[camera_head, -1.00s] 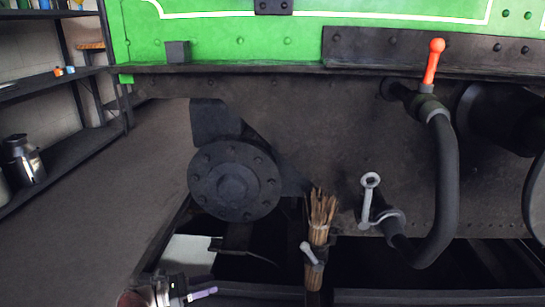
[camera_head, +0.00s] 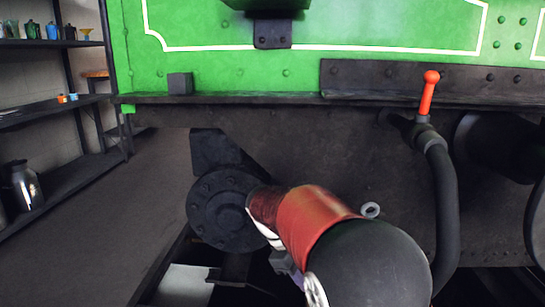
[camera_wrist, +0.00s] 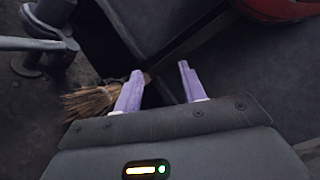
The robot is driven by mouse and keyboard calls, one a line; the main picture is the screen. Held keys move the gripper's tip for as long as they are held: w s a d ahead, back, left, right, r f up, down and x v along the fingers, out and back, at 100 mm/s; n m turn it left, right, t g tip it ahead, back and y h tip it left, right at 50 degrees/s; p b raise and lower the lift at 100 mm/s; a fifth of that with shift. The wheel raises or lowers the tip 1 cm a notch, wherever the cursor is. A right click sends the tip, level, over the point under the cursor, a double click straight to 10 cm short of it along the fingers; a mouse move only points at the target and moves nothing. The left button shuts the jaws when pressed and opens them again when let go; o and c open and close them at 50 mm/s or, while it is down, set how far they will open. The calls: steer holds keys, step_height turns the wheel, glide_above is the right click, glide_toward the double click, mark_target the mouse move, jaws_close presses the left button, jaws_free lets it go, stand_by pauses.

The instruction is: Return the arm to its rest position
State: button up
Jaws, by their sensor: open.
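My gripper (camera_wrist: 160,82) shows in the wrist view with its two purple fingers apart and nothing between them. The bristles of a broom (camera_wrist: 92,102) lie to the left of the fingers in that view; I cannot tell how far behind them. In the head view my red and black arm reaches across the lower middle, in front of the tram. It hides the broom and most of the grey metal fitting (camera_head: 370,210). The gripper fingers are not clear in the head view.
The green tram side (camera_head: 330,30) with its dark frame fills the background. A black hose (camera_head: 447,205) with a red-handled valve (camera_head: 428,90) hangs at right. A round bolted hub (camera_head: 222,208) is beside my arm. Shelves (camera_head: 60,185) with a metal can stand at left, with clear floor (camera_head: 120,215) between.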

steer(key=s+d+r+m+t+y, duration=0.2)
steer(key=s+d+m, duration=0.15)
steer(key=s, duration=0.45)
steer(key=s+d+r+m+t+y, duration=0.15)
steer(key=s+m, duration=0.25)
steer(key=s, duration=0.4)
steer(key=s+d+r+m+t+y, duration=0.1)
steer(key=s+d+m+t+y, duration=0.2)
steer(key=s, duration=0.4)
step_height(320, 180, up, 12)
steer(key=m+p, duration=0.1)
steer(key=p, duration=1.1)
steer(key=shift+a+r+h, duration=0.2)
steer(key=shift+a+h, duration=0.05)
steer(key=shift+h, duration=0.2)
steer(key=shift+g, duration=0.25)
steer(key=shift+r, duration=0.1)
